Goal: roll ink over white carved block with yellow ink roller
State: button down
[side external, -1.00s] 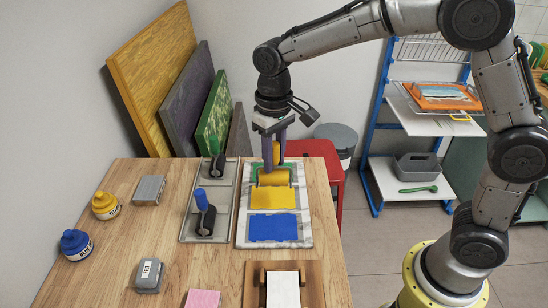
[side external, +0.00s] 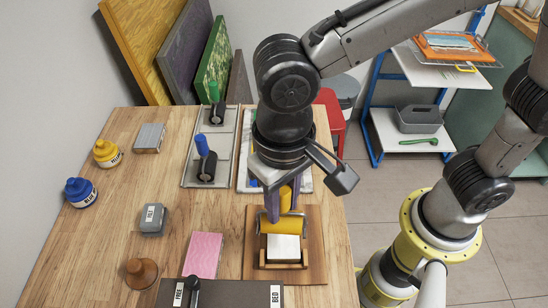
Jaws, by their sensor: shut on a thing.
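My gripper (side external: 284,202) is shut on the yellow ink roller (side external: 286,226), holding it upright by its handle. The roller's yellow drum lies across the far end of the white carved block (side external: 284,248); whether it touches the block or hovers just above cannot be told. The near part of the block shows plain white, and its far part is hidden behind the drum. The block sits in a wooden holder (side external: 315,268) on the table. The marble ink slab (side external: 242,172) behind is mostly hidden by my arm.
A tray (side external: 191,174) to the left holds a blue-handled roller (side external: 206,162) and a green-handled roller (side external: 216,105). Yellow (side external: 106,153) and blue (side external: 80,191) ink bottles stand far left.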

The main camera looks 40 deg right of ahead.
jog(key=shift+n, duration=0.5)
jog(key=shift+s+a+f, duration=0.3)
jog(key=shift+s+f, duration=0.1)
jog(key=shift+f, duration=0.55)
jog(key=shift+s+a+f, duration=0.25)
jog(key=shift+s+f, duration=0.2)
jog(key=shift+f, duration=0.55)
jog(key=shift+s+a+f, duration=0.3)
jog(key=shift+s+f, duration=0.1)
jog(key=shift+f, duration=0.55)
jog(key=shift+f, duration=0.4)
